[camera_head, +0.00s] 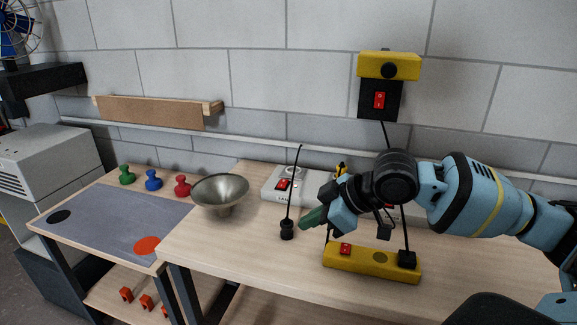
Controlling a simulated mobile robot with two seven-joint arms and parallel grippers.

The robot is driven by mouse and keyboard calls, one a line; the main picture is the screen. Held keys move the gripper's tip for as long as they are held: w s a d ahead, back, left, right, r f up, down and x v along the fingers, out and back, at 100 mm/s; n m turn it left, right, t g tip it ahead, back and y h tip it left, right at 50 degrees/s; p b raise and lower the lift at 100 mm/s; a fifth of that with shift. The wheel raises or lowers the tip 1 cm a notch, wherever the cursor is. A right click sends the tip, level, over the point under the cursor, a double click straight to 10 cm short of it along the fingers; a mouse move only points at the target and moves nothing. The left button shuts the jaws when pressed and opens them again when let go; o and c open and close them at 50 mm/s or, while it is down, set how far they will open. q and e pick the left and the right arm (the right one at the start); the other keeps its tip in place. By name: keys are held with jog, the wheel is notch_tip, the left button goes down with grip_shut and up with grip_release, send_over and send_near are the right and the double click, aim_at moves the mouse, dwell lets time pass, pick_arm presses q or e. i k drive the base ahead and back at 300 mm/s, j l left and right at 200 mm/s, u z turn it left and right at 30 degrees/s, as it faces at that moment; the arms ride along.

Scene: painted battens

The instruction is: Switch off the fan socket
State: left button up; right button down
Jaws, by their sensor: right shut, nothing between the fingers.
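A blue fan (14,36) stands at the top left. Three units with red switches are in view: a black switch plate (380,101) under a yellow box (388,67) on the wall, a white socket strip (270,190) at the back of the table, and a yellow socket strip (372,264) nearer the front. I cannot tell which one feeds the fan. My right gripper (312,219) is shut and empty, pointing left above the table. It is in front of the white strip, hiding part of it, and behind and left of the yellow strip. My left gripper is out of view.
A metal bowl (220,191) stands left of the white strip. A black plug (287,230) with an upright cord is close left of my right gripper. Green, blue and red knobs (153,180) stand by a grey mat (110,215). The table's front is clear left of the yellow strip.

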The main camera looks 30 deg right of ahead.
aim_at(283, 182)
jog(key=i+l, duration=0.9)
